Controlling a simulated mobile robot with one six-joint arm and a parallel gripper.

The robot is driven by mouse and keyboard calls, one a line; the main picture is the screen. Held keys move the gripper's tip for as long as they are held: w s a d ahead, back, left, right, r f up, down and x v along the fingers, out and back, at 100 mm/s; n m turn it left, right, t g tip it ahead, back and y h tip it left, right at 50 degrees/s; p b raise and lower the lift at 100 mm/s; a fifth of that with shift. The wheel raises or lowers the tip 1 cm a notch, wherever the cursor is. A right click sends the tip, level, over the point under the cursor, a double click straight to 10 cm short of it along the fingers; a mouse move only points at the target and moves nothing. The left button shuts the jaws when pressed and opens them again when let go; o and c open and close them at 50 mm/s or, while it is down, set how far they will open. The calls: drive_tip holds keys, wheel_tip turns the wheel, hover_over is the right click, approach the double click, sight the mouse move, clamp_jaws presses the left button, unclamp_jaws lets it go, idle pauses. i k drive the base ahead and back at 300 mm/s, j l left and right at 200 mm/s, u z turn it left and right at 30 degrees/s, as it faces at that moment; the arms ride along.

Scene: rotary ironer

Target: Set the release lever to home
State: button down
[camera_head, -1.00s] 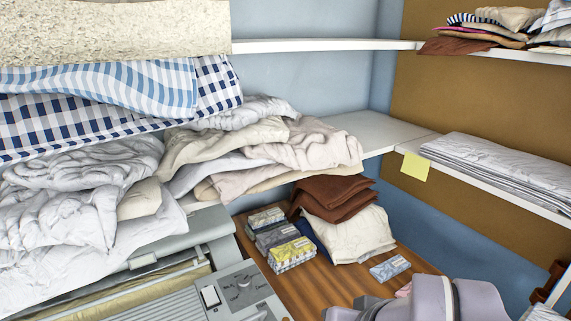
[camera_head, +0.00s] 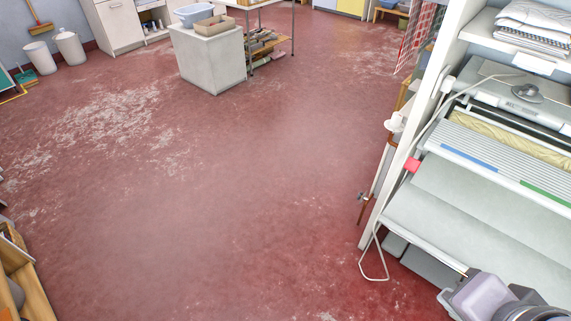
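The rotary ironer (camera_head: 455,205) stands at the right, with a pale padded roller (camera_head: 520,142) and a sloping grey front board. A small red tab (camera_head: 412,165) shows at its left end; I cannot tell whether it is the release lever. A grey knob-like part (camera_head: 526,92) sits on top of the ironer, and its role is also unclear. A lilac-grey part of my arm shows at the lower right, in front of the ironer. My gripper's fingers are not in view.
The red floor (camera_head: 220,190) is wide and clear on the left. A white cable (camera_head: 374,258) hangs to the floor by the ironer's left post. A white cabinet (camera_head: 212,58) stands at the back. A wooden shelf unit (camera_head: 22,275) is at the lower left.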

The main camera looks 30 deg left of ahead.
sight(412, 164)
drive_tip(key=j+u, duration=0.2)
drive_tip(key=j, duration=0.15)
drive_tip(key=i+j+z, duration=0.15)
drive_tip(key=i+j, duration=0.25)
drive_tip(key=i+j+z, duration=0.2)
drive_tip(key=i+j, duration=0.25)
drive_tip(key=i+j+z, duration=0.15)
drive_tip(key=i+j, duration=0.35)
drive_tip(key=i+j+z, duration=0.15)
drive_tip(key=i+j, duration=0.2)
drive_tip(key=j, duration=0.25)
